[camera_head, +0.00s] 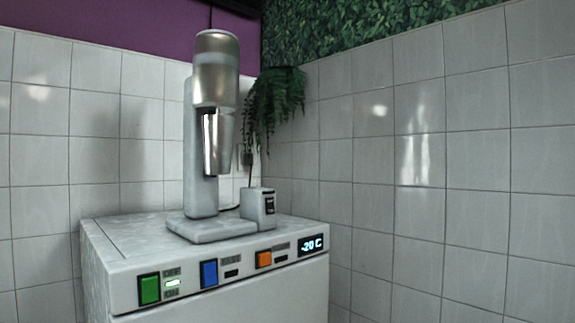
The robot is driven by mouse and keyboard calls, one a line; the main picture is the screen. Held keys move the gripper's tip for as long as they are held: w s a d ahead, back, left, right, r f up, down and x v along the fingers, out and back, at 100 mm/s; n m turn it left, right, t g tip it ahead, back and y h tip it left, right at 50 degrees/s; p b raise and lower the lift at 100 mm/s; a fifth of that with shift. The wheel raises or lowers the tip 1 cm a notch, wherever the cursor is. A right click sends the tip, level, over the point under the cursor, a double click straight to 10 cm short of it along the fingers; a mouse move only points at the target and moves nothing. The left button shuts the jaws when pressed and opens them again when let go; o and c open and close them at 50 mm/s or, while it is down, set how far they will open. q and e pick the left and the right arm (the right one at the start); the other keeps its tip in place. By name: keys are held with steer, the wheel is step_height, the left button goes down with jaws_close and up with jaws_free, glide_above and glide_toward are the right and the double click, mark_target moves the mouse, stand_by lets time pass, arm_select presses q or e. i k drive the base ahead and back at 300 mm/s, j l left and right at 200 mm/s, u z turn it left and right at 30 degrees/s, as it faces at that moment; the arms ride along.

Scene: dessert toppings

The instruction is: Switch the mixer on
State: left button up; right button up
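The mixer (202,160) stands upright on top of a white machine, with a grey stand and a silver motor head. A metal cup (217,140) hangs under its head. A small grey box with a dark rocker switch (269,204) sits at the right of the mixer's base. I cannot tell the switch's position. Neither of my grippers shows in the head view.
The white machine (210,307) has a green button (149,289), a blue button (209,274), an orange button (264,260) and a display (312,245) reading -20 C. A hanging plant (274,100) is behind the mixer. Tiled walls (430,170) close the corner.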

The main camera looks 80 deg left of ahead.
mark_target(268, 202)
steer(key=u, duration=3.1)
